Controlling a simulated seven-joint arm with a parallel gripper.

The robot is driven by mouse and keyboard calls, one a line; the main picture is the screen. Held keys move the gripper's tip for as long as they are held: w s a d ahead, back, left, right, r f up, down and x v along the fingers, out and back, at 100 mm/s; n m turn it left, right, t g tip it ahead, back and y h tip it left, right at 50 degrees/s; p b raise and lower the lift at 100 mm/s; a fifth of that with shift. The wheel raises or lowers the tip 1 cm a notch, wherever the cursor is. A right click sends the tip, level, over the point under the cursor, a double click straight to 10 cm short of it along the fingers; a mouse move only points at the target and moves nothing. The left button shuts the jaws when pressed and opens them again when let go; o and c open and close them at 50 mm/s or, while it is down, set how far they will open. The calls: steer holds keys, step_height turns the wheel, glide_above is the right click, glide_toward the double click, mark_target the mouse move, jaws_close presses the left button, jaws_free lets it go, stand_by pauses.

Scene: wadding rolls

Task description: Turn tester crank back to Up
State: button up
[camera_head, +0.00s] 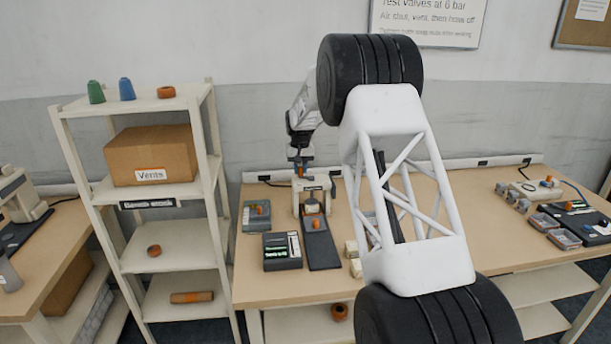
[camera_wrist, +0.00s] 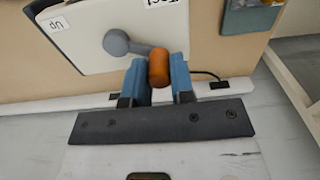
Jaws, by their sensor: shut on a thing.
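The tester (camera_head: 326,185) stands on the bench in the head view, with my gripper (camera_head: 300,168) above and behind it. In the wrist view the tester's pale face (camera_wrist: 80,50) fills the upper left. Its grey crank (camera_wrist: 117,43) reaches from a round hub towards the right and ends in an orange knob (camera_wrist: 158,67). My gripper (camera_wrist: 158,82) has its blue fingers on both sides of this knob and is shut on it. The "Up" label (camera_wrist: 56,24) is left of the hub, opposite the knob. A "Test" label (camera_wrist: 166,2) is cut off at the top edge.
A dark console (camera_head: 282,251) and a grey box (camera_head: 256,216) stand left of the tester. A shelf unit (camera_head: 148,190) with a "Vents" carton (camera_head: 151,155) is farther left. My own arm hides the middle of the bench (camera_head: 268,292). Valves and trays (camera_head: 564,238) lie at the right.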

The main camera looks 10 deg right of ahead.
steer(key=shift+s+a, duration=0.25)
steer(key=shift+s, duration=0.6)
steer(key=shift+s+d, duration=0.15)
steer(key=shift+s, duration=0.5)
steer(key=shift+s+d, duration=0.15)
steer(key=shift+s, duration=0.5)
steer(key=shift+s+d, duration=0.9)
steer(key=shift+d, duration=0.15)
steer(key=shift+d, duration=0.1)
